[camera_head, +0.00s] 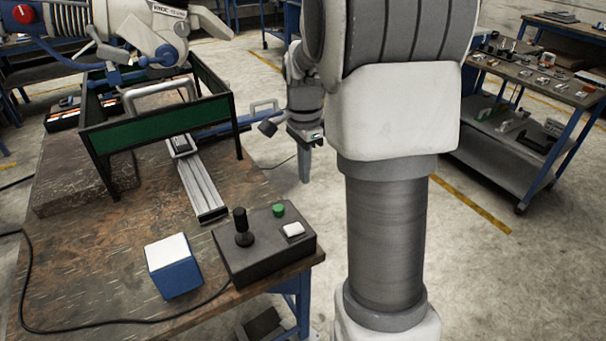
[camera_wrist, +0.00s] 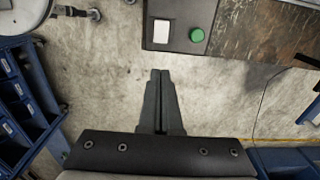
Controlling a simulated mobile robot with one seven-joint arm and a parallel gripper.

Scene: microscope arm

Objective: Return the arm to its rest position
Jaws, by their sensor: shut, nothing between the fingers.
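My gripper (camera_head: 304,178) hangs fingers down off the right edge of the worn workbench (camera_head: 95,245), over bare floor. In the wrist view its two fingers (camera_wrist: 160,73) lie together with nothing between them. My large white and grey arm links fill the middle right of the head view and hide part of the room. The dark control box (camera_head: 265,258) with a black joystick (camera_head: 242,228), a green button (camera_head: 278,209) and a white button (camera_head: 293,230) sits near the bench's right edge. In the wrist view the control box (camera_wrist: 200,12) shows beyond the fingertips, apart from them.
A green-panelled frame (camera_head: 155,125) stands over a metal rail (camera_head: 203,185) on the bench. A blue and white box (camera_head: 173,268) is beside the control box. White machinery (camera_head: 140,30) overhangs the back left.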

